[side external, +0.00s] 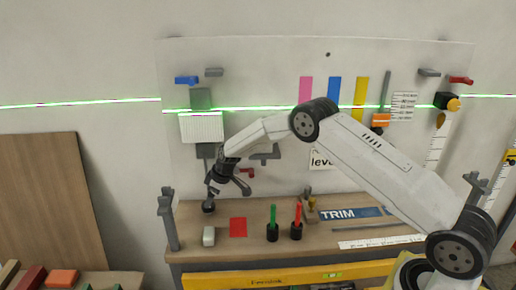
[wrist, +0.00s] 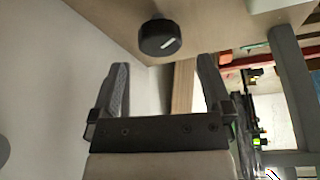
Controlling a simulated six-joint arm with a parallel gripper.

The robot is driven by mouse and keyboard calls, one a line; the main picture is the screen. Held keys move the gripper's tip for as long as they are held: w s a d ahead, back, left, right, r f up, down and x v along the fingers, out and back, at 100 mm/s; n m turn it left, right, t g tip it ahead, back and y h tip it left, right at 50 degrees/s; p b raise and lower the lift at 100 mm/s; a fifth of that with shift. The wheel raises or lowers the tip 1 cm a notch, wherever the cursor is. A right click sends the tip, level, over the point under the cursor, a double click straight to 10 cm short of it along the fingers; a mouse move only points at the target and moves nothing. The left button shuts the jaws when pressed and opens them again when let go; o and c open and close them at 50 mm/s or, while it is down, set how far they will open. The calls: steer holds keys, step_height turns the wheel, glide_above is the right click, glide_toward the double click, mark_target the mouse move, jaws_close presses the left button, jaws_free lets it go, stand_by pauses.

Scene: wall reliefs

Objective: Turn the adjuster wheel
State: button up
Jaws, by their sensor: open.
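The adjuster wheel looks to be the black round knob (wrist: 160,38) with a white mark in the wrist view, set against a tan wooden surface. In the side view a small black round knob (side external: 208,207) sits at the left end of the bench, probably the same one. My gripper (side external: 228,188) is just above and to the right of it, pointing down. In the wrist view my gripper (wrist: 163,65) is open and empty. The knob shows beyond the fingertips, roughly centred between them, and looks apart from both.
On the bench (side external: 340,232) stand a whitish block (side external: 208,236), a red square (side external: 238,227), and a green marker (side external: 273,220) and red marker (side external: 297,216) in black holders. Grey posts (side external: 170,218) rise at both bench ends. A white panel (side external: 250,70) with fittings stands behind.

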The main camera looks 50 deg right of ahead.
steer(key=shift+x, duration=2)
steer(key=c, duration=1.2)
steer(key=shift+m, duration=0.5)
steer(key=shift+a+m+t+h, duration=0.15)
steer(key=shift+m+t+h, duration=0.15)
steer(key=shift+m+h, duration=0.8)
steer(key=shift+a+m+h, duration=0.1)
steer(key=shift+m+h, duration=0.2)
steer(key=shift+m, duration=1.7)
steer(key=shift+m, duration=0.4)
